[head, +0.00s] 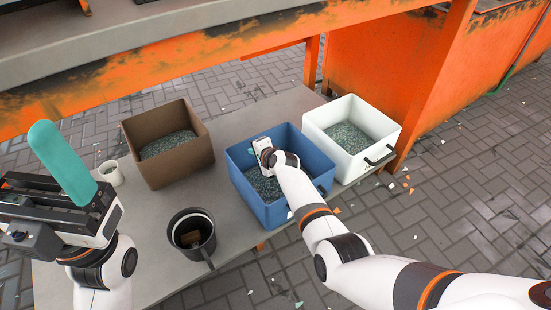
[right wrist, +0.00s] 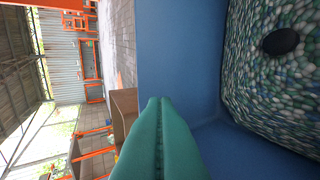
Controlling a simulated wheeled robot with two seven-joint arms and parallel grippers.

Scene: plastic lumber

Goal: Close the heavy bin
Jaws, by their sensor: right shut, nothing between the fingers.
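Three open-topped bins stand on the grey table: a brown bin (head: 163,173), a blue bin (head: 268,217) and a white bin (head: 337,157). Each holds grey-green pellets, and I cannot tell which is the heavy one. My right gripper (head: 262,148) is over the blue bin's opening; its fingertips are hidden in the head view. In the right wrist view its teal fingers (right wrist: 158,103) are together and empty, beside the blue wall (right wrist: 180,60). My left gripper (head: 63,160) is raised at the left, away from the bins; only one teal finger shape shows.
A black pot (head: 192,234) with a brown thing inside stands at the table's front, and a small white cup (head: 111,173) at its left. An orange frame beam (head: 150,75) crosses behind. A black round thing (right wrist: 281,41) shows against the pellets. Scraps litter the paving.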

